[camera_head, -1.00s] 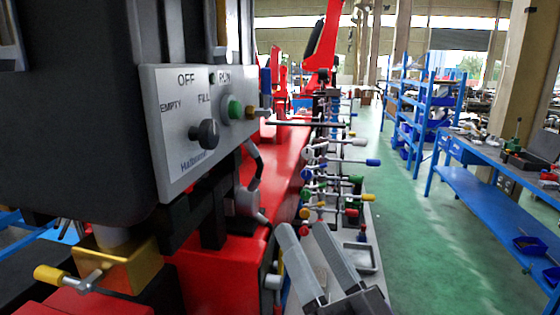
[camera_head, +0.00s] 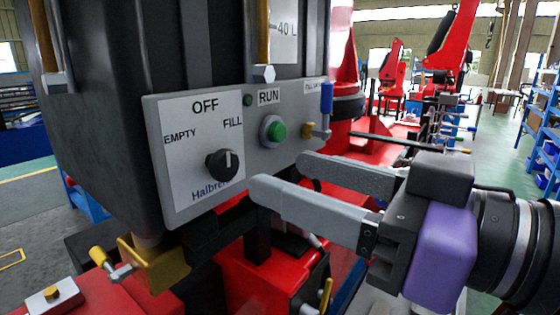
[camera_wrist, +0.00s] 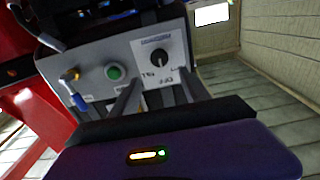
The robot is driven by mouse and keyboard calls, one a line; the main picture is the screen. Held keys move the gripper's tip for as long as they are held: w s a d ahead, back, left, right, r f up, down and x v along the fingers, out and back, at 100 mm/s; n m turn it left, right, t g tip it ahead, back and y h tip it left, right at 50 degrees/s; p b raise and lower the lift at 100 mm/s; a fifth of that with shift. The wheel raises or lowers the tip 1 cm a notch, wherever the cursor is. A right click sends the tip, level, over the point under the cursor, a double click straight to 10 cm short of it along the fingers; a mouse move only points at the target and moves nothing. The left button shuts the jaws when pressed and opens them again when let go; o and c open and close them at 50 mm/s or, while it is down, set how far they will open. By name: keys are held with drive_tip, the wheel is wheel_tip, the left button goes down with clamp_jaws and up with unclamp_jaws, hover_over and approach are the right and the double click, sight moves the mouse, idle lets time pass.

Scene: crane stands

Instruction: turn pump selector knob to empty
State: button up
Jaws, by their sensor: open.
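The pump selector knob (camera_head: 222,166) is a black round knob with a white line, on a white label marked EMPTY, OFF and FILL. The line points roughly upward; I cannot tell exactly which mark it meets. The label is on the grey control panel (camera_head: 290,152). My gripper (camera_head: 280,177) is open and empty, right of the knob, its two grey fingers pointing at the panel. In the wrist view the knob (camera_wrist: 157,62) appears between and beyond the fingertips (camera_wrist: 158,80), with the label upside down. I see no contact with the knob.
A green button (camera_head: 274,131) under RUN is right of the knob. A blue-handled valve (camera_head: 325,108) is at the panel's right end. A yellow-handled brass valve (camera_head: 140,262) is below left. The black tank (camera_head: 110,120) rises behind the panel.

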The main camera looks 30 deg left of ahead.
sight(228, 164)
drive_tip(key=a, duration=0.2)
drive_tip(key=a+p, duration=0.1)
drive_tip(key=a, duration=0.1)
drive_tip(key=a+p, duration=0.1)
drive_tip(key=a, duration=0.1)
drive_tip(key=shift+w+a+f, duration=0.15)
drive_tip(key=shift+a+f, duration=0.1)
drive_tip(key=shift+a, duration=0.05)
drive_tip(key=shift+a+f+p, duration=0.15)
drive_tip(key=shift+a+p, duration=0.15)
drive_tip(key=shift+a, duration=0.3)
clamp_jaws()
